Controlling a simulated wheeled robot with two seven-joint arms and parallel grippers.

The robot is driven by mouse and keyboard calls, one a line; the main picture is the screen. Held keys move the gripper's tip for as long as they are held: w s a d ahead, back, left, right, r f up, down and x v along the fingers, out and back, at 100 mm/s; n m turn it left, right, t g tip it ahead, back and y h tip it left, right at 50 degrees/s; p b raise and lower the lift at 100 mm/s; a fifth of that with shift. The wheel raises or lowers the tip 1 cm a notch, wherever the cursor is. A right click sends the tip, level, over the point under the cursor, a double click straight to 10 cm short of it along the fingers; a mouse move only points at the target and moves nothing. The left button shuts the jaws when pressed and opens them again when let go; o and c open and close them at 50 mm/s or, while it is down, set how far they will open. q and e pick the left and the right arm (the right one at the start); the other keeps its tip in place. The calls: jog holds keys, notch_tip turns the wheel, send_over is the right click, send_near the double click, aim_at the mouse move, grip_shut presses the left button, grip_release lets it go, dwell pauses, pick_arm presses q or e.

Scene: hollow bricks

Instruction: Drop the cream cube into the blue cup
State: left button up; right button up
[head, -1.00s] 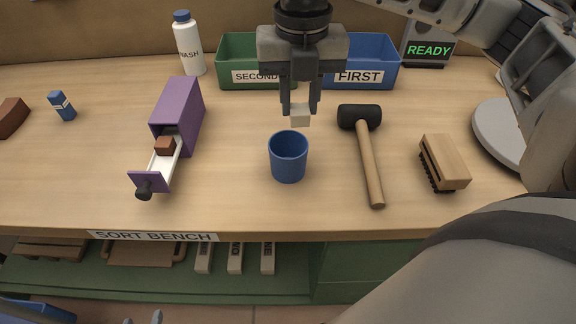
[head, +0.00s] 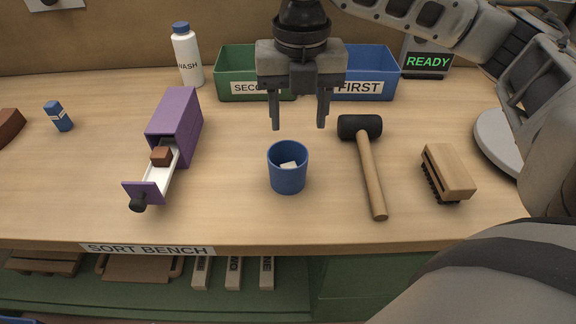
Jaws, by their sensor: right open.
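The cream cube (head: 289,165) lies inside the blue cup (head: 287,181), with only its top part showing above the near rim. The cup stands upright near the middle of the bench. My right gripper (head: 299,126) is open and empty, above and slightly behind the cup, with its two fingers spread wide and pointing down. My left gripper is not in view.
A black-headed mallet (head: 366,150) and a brush (head: 447,172) lie right of the cup. A purple box (head: 176,124) with its drawer open, holding a brown block (head: 161,156), stands left. Green (head: 229,80) and blue (head: 389,84) bins stand behind. The bench in front of the cup is clear.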

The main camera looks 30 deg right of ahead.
pick_arm(q)
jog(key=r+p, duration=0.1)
jog(key=p, duration=0.1)
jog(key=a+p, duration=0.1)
jog(key=p, duration=0.1)
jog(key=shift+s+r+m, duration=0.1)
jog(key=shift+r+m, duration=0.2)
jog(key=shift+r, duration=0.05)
pick_arm(e)
notch_tip(320, 180, up, 16)
jog(key=shift+f, duration=0.25)
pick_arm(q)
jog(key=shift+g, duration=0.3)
